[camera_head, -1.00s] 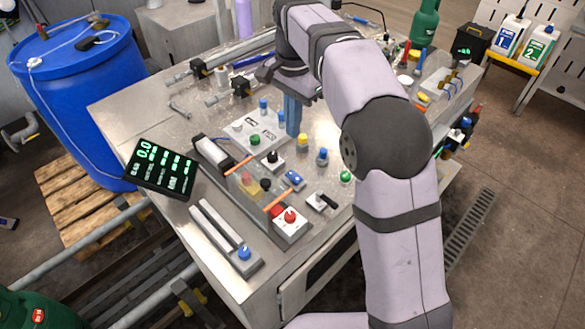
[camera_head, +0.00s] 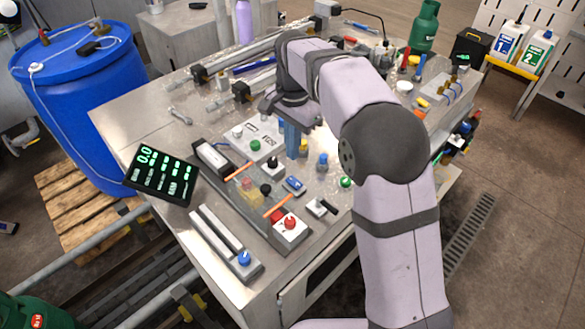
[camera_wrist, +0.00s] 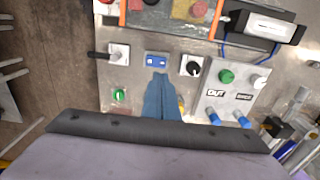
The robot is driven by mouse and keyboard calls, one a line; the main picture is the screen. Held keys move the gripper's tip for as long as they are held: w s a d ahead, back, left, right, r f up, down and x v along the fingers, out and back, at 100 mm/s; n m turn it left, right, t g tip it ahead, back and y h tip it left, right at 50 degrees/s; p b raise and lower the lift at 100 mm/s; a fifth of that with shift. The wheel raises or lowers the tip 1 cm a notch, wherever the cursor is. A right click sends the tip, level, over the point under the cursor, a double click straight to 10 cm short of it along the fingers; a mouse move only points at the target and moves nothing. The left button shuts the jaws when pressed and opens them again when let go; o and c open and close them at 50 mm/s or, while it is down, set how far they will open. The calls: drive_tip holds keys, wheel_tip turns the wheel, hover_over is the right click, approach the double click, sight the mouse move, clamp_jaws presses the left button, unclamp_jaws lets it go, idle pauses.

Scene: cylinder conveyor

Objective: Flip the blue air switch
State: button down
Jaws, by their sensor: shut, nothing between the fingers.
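My gripper (camera_head: 291,155) has blue fingers pressed together and empty, pointing down. In the head view it is above and behind the blue switch; whether it is touching anything there is unclear. In the wrist view my fingertips (camera_wrist: 160,80) lie just below the switch, which is not covered by them.
A black knob (camera_head: 273,163) and a black lever switch (camera_head: 321,207) flank the blue switch. A blue knob (camera_head: 323,161), a green button (camera_head: 346,182) and a red button box (camera_head: 290,224) are close by. A panel with several knobs (camera_head: 244,146) stands to the left.

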sight(293, 180)
wheel_tip(293, 180, down, 8)
drive_tip(key=shift+f+p, duration=0.15)
drive_tip(key=shift+p, duration=1.05)
drive_tip(key=shift+w+a+f, duration=0.1)
drive_tip(key=shift+a+f, duration=0.05)
drive_tip(key=shift+f, duration=0.15)
drive_tip(key=shift+s+d, duration=0.2)
drive_tip(key=shift+s, duration=0.05)
drive_tip(key=shift+s+d, duration=0.45)
drive_tip(key=shift+r, duration=0.1)
